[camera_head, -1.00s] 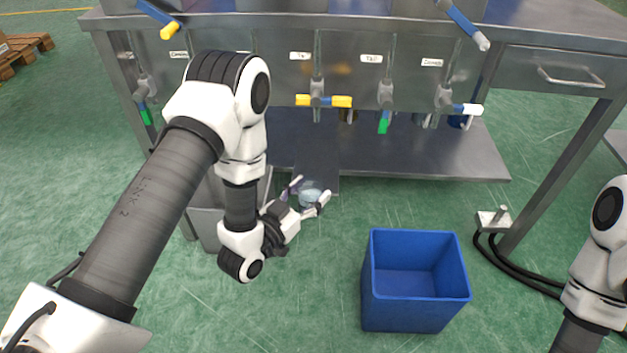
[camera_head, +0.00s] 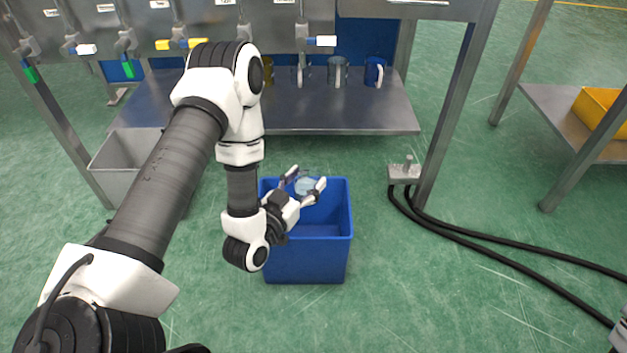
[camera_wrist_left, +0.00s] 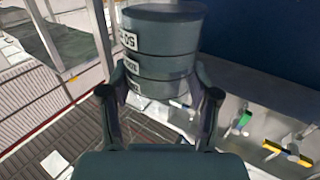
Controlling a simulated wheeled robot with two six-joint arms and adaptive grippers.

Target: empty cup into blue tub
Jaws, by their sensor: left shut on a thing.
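My left gripper (camera_head: 305,188) is shut on a pale, see-through cup (camera_head: 306,185). In the head view the cup shows between the two fingers, over the back left part of the blue tub (camera_head: 308,262). The tub stands on the floor, and the part of its inside that shows looks bare. Whether the cup is above or below the rim is hard to tell. In the left wrist view a grey-blue cylinder with white labels (camera_wrist_left: 160,50) shows between the fingers. My right gripper is out of view.
A grey bin (camera_head: 128,165) stands left of the tub, partly behind my left arm. A steel bench shelf (camera_head: 345,115) holds several mugs behind the tub. A foot pedal (camera_head: 404,172) with black cables lies to the right. A yellow crate (camera_head: 603,115) sits on the right table.

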